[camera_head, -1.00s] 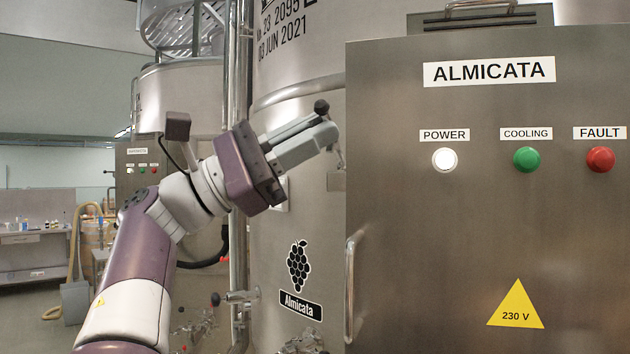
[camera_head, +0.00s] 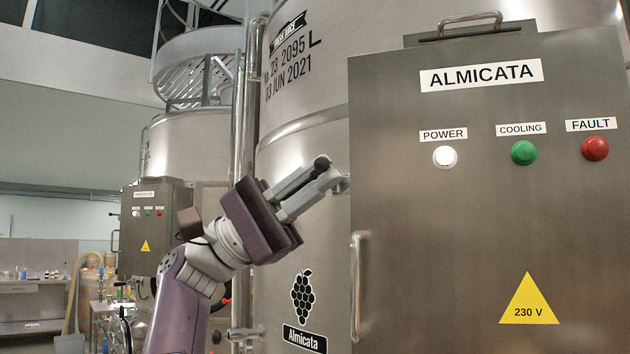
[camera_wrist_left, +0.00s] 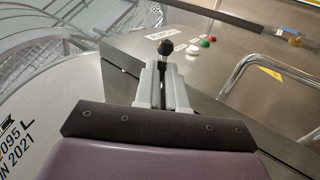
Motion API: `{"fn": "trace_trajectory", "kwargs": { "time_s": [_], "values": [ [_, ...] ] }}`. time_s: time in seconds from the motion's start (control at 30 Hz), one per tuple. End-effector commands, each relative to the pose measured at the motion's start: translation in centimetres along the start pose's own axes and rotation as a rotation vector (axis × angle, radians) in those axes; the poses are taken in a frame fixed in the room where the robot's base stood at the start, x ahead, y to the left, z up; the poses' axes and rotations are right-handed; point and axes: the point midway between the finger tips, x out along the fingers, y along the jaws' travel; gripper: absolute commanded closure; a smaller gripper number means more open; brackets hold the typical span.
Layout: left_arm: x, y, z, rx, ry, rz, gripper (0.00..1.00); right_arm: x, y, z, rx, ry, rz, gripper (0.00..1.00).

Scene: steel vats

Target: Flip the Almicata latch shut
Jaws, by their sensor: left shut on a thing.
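The latch is a small metal lever with a black ball knob (camera_head: 321,162), beside the left edge of the steel Almicata cabinet (camera_head: 480,230). Its knob also shows in the left wrist view (camera_wrist_left: 165,47), just beyond my fingertips. My left gripper (camera_head: 325,176) is shut on the latch near the knob; its fingers show in the left wrist view (camera_wrist_left: 163,72). The fingers hide much of the lever. A small bracket (camera_head: 343,183) shows between the fingertips and the cabinet edge. My right gripper is not in view.
A vertical bar handle (camera_head: 356,285) sticks out from the cabinet's left side, below my gripper. The large steel vat (camera_head: 310,225) stands close behind my left arm. A vertical pipe (camera_head: 243,110) runs beside it. Another vat and control box (camera_head: 150,225) stand farther back left.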

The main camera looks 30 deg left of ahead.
Motion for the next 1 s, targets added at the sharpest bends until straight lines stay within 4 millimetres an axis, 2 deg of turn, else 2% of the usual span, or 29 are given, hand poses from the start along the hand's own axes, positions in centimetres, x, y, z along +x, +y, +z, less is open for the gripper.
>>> {"fn": "trace_trajectory", "kwargs": {
  "time_s": [0.4, 0.43, 0.73, 0.87, 1.0],
  "values": [
    [-0.1, -0.3, 0.1, 0.005, -0.009, -0.009, 1.00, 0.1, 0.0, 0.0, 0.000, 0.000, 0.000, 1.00],
    [-0.1, -0.3, 0.1, 0.005, -0.009, -0.009, 0.81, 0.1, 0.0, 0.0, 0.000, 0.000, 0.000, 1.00],
    [-0.3, -0.3, 0.1, 0.004, -0.006, -0.005, 0.79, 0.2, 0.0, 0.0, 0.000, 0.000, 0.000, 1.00],
    [-2.5, -0.4, -0.1, 0.004, -0.003, -0.003, 0.79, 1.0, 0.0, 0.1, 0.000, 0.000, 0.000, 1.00],
    [-6.4, -0.4, 0.0, 0.006, -0.002, -0.005, 0.79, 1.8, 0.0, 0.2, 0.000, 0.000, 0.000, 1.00]
  ]
}}
